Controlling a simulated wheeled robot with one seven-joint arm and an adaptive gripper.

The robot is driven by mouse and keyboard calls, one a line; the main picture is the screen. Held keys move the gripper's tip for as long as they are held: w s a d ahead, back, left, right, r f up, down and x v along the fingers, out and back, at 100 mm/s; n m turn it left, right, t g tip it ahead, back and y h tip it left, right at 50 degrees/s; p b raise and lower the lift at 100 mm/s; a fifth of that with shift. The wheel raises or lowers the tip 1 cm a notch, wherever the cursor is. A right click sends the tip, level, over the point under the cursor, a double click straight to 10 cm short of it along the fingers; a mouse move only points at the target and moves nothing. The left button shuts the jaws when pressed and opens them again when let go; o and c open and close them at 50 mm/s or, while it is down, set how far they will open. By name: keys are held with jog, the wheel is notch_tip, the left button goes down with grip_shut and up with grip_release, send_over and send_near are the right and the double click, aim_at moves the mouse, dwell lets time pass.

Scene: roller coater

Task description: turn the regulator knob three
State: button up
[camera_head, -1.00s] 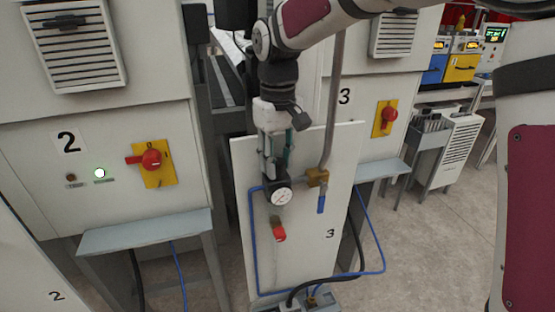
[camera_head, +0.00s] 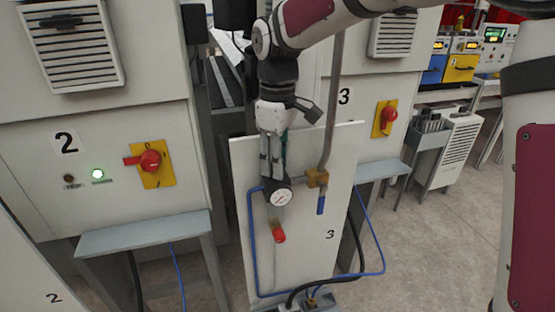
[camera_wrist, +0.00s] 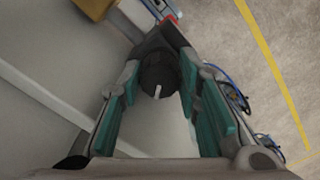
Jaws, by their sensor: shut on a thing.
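The panel marked 3 (camera_head: 300,215) carries a dark pressure regulator with a round white gauge (camera_head: 281,198) on its front. The regulator knob (camera_wrist: 159,72) is dark and round with a short white mark, seen from above in the wrist view. My gripper (camera_head: 272,182) points down from above onto the regulator. In the wrist view the teal-padded fingers of my gripper (camera_wrist: 160,80) stand on both sides of the knob, their tips shut on it. In the head view the fingers and housing hide most of the knob.
A brass fitting with a grey pipe (camera_head: 317,178) and a blue-handled valve (camera_head: 321,205) sit just right of the gauge. A red-handled valve (camera_head: 278,233) hangs below. A blue hose (camera_head: 250,240) loops around the panel. Cabinet 2 (camera_head: 110,120) stands to the left.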

jog(key=shift+r, duration=0.1)
jog(key=o, duration=1.1)
jog(key=shift+o, duration=0.2)
jog(key=shift+w, duration=0.1)
